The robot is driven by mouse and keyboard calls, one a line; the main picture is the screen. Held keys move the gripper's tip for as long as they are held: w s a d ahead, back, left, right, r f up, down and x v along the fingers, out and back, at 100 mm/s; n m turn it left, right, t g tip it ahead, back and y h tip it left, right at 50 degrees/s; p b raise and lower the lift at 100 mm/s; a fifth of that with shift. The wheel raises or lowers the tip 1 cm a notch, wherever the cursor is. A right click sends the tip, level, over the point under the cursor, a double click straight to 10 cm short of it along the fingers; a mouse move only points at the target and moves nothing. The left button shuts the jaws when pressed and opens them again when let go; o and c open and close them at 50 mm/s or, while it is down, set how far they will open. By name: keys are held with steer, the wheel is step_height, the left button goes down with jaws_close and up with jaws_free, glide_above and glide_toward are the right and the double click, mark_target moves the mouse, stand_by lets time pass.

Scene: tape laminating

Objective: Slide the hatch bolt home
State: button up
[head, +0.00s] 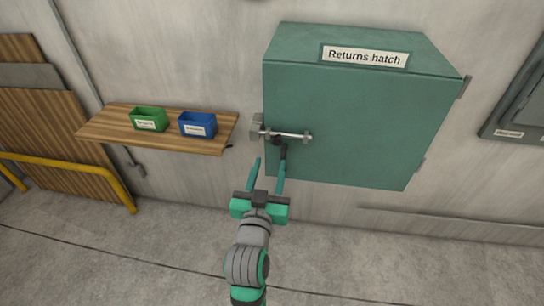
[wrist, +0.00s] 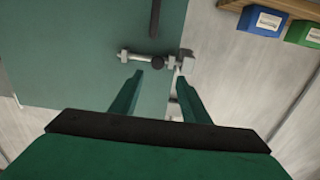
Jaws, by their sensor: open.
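The returns hatch (head: 360,115) is a green wall box with a closed-looking front. Its metal bolt (head: 297,135) lies level across the lower left of the door, with a dark knob (head: 277,140) on it. A bracket (head: 257,128) stands at the hatch's left edge. The wrist view shows the bolt (wrist: 138,57), the knob (wrist: 157,63) and the bracket (wrist: 186,60). I cannot tell how far the bolt reaches into the bracket. My gripper (head: 268,162) is open and empty, just below and in front of the bolt in the head view. Its fingertips look apart from the knob.
A wooden shelf (head: 100,124) to the left holds a green bin (head: 149,119) and a blue bin (head: 197,124). A yellow rail (head: 75,165) is at far left. The floor in front is clear.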

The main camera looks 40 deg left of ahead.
steer(key=shift+v, duration=1.05)
steer(key=s+d+f+m+h, duration=0.15)
steer(key=s+d+f, duration=0.25)
steer(key=d+f, duration=0.5)
steer(key=s+d+f+m+h, duration=0.15)
steer(key=s+d+f, duration=0.25)
steer(key=d+f, duration=0.4)
steer(key=s+d+f+m+h, duration=0.1)
steer(key=s+d+f+h, duration=0.1)
steer(key=s+d, duration=0.4)
steer(key=s+d+f+m+h, duration=0.1)
steer(key=s+d+f+h, duration=0.1)
steer(key=s+d, duration=0.5)
steer(key=shift+s+f+g+h, duration=0.25)
steer(key=shift+s+h, duration=0.35)
steer(key=shift+s, duration=2.25)
steer(key=shift+d, duration=0.1)
